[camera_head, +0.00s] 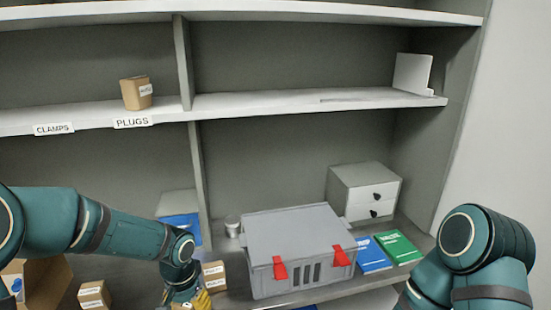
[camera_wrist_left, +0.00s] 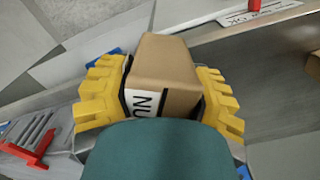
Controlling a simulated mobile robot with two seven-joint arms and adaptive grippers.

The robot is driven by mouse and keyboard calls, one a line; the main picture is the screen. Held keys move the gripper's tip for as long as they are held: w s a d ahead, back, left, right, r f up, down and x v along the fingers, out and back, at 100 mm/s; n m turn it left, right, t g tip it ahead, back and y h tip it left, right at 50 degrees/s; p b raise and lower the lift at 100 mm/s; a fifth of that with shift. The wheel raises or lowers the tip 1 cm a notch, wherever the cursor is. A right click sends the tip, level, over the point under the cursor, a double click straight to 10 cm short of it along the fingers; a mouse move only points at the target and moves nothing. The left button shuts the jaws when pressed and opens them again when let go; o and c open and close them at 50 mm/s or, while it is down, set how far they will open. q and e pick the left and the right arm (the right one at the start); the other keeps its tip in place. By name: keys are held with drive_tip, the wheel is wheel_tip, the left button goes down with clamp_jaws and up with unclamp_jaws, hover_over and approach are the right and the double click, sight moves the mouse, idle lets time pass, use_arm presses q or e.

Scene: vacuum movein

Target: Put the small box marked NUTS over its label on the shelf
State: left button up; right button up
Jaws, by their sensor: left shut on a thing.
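My left gripper (camera_wrist_left: 160,95) is shut on a small brown box (camera_wrist_left: 168,72) in the left wrist view, with a yellow finger on each side. Its white label shows part of the word NUTS. In the head view the left gripper (camera_head: 184,292) is low, left of the grey toolbox. A small labelled brown box (camera_head: 214,275) shows beside its fingers; I cannot tell if it is the held one. The shelf (camera_head: 270,103) carries CLAMPS (camera_head: 54,129) and PLUGS (camera_head: 133,122) labels. No NUTS shelf label is readable. My right arm shows at the lower right; its gripper is out of view.
A brown box (camera_head: 137,92) stands above the PLUGS label. The grey toolbox (camera_head: 297,240) with red latches, a drawer unit (camera_head: 364,190), blue (camera_head: 371,255) and green (camera_head: 398,247) packs crowd the lower surface. Another small box (camera_head: 94,295) is at the lower left. Much of the upper shelf is clear.

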use_arm(q)
drive_tip(key=n, duration=0.1)
drive_tip(key=d, duration=0.1)
drive_tip(key=f+n, duration=0.1)
drive_tip(key=shift+w+d+n, duration=0.25)
drive_tip(key=shift+d+n, duration=0.05)
drive_tip(key=shift+d, duration=0.1)
drive_tip(key=shift+s+f, duration=0.1)
drive_tip(key=shift+f, duration=0.1)
drive_tip(key=s+f, duration=0.4)
drive_tip(key=f, duration=0.1)
drive_tip(key=shift+d, duration=0.15)
